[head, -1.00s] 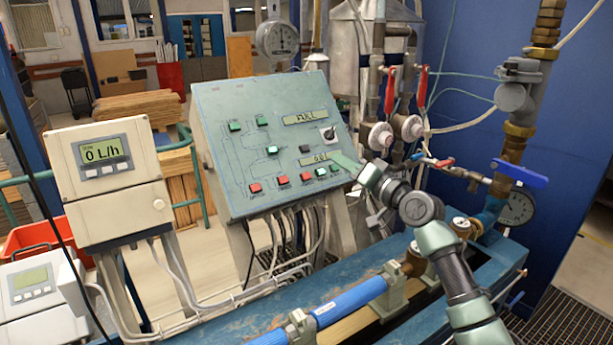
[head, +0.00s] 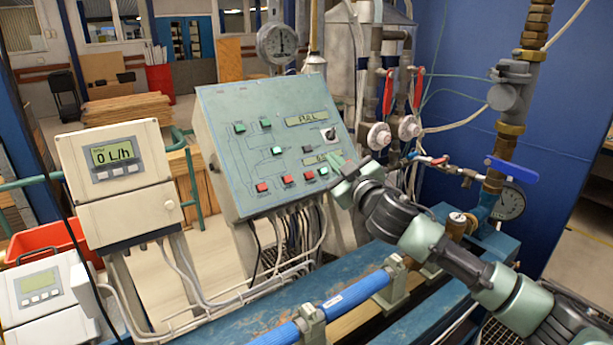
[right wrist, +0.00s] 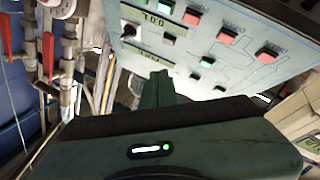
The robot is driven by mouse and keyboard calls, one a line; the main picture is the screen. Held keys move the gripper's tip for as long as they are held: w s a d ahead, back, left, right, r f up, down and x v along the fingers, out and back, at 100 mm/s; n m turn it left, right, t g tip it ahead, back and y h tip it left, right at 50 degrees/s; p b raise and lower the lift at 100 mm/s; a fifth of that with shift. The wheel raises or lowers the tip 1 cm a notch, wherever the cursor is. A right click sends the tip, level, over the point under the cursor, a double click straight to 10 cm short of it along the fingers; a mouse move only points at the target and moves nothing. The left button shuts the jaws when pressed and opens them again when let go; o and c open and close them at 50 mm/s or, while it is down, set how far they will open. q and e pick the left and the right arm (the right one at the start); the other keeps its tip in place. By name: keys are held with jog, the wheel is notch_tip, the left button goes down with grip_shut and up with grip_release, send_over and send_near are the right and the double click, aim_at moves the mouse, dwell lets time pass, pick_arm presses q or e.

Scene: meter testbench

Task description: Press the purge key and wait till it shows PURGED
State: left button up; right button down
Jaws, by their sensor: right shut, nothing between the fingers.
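The sloped grey-blue control panel (head: 225,160) stands mid-view with several green and red keys. A green key (head: 323,170) and a red key (head: 309,175) sit at the lower right. The upper display (head: 306,117) appears to read FULL; the lower display (head: 313,159) is partly hidden by my right gripper (head: 337,165). This gripper is shut and empty, its tips at the panel's lower right corner; contact is unclear. In the right wrist view, its fingers (right wrist: 158,88) point toward the panel's displays and keys.
A flow meter (head: 113,155) reading 0 L/h stands left of the panel. Valves with red handles (head: 388,92) and a blue-handled valve (head: 516,171) are to the right. A blue pipe (head: 345,299) runs along the bench below my right arm. Cables hang under the panel.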

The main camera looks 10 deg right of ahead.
aim_at(310, 175)
dwell(0.4)
jog(key=shift+w+a+f+b, duration=0.4)
jog(key=shift+w+f+b, duration=0.55)
jog(key=shift+w, duration=0.05)
jog(key=shift+w+a+f+b, duration=0.35)
jog(key=shift+w+f+b, duration=0.55)
jog(key=shift+w+f, duration=0.15)
jog(key=shift+w+a+f+b, duration=0.4)
jog(key=shift+w+f+b, duration=0.5)
jog(key=shift+w+b, duration=0.1)
jog(key=shift+w+f, duration=0.1)
jog(key=shift+f, duration=0.05)
jog(key=shift+w+a+f, duration=0.1)
jog(key=shift+w+f, duration=0.05)
jog(key=shift+w, duration=0.05)
